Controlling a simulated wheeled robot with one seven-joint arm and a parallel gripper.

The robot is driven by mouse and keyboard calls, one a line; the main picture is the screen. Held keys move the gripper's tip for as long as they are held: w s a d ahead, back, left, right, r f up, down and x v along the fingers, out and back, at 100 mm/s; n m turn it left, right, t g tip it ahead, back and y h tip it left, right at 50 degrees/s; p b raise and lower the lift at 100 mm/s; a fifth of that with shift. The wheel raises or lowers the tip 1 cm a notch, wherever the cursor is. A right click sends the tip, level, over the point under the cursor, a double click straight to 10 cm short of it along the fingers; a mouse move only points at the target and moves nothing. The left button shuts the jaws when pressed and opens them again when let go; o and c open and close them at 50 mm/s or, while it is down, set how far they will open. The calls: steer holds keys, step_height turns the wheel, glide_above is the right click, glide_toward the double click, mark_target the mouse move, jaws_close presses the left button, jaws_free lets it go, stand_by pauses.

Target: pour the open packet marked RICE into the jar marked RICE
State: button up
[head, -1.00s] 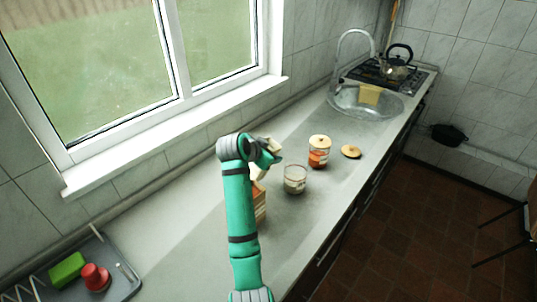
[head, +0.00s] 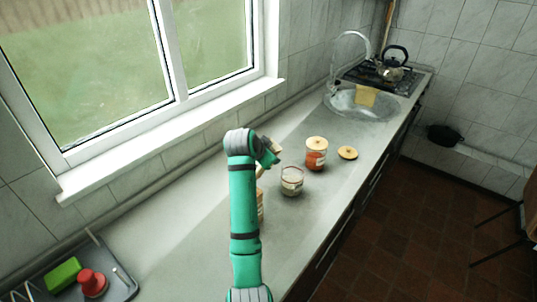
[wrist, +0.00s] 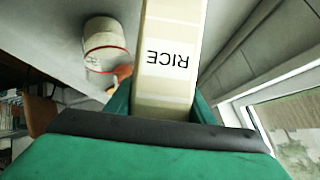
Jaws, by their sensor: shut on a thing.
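An open glass jar (head: 291,183) with pale contents stands on the counter, to the right of and below the gripper in the picture. A pale round jar (wrist: 104,42) shows left of the packet in the wrist view. I cannot read any jar label. The packet's mouth is not visible.
A jar with red contents and a wooden lid (head: 316,155) stands behind the open jar. A loose lid (head: 348,153) lies to its right. A brown box (head: 260,206) is partly behind my arm. A grey tray (head: 122,290) holds green and red things. Sink and stove lie beyond.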

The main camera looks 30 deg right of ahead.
steer(key=shift+d+r+y, duration=0.15)
steer(key=shift+d+y, duration=0.2)
steer(key=shift+y, duration=0.05)
steer(key=shift+s+r+m+t+y, duration=0.1)
steer(key=shift+r+m+t+y, duration=0.35)
steer(key=shift+y, duration=0.25)
steer(key=shift+f+m+y, duration=0.45)
steer(key=shift+f+y, duration=0.1)
steer(key=shift+y, duration=0.15)
steer(key=shift+a+f+t, duration=0.15)
steer(key=shift+a+t, duration=0.05)
steer(key=shift+t, duration=0.05)
steer(key=shift+f, duration=0.5)
stand_by(0.4)
steer(key=shift+d+f, duration=0.1)
steer(key=shift+f+m+y, duration=0.3)
steer(key=shift+f+y, duration=0.3)
steer(key=shift+f, duration=0.45)
stand_by(0.9)
steer(key=shift+r+m+t+y, duration=0.3)
steer(key=shift+r+t+y, duration=0.1)
steer(key=shift+y, duration=0.2)
steer(key=shift+d+r+t+y, duration=0.3)
steer(key=shift+r+y, duration=0.2)
steer(key=shift+r, duration=0.3)
stand_by(0.9)
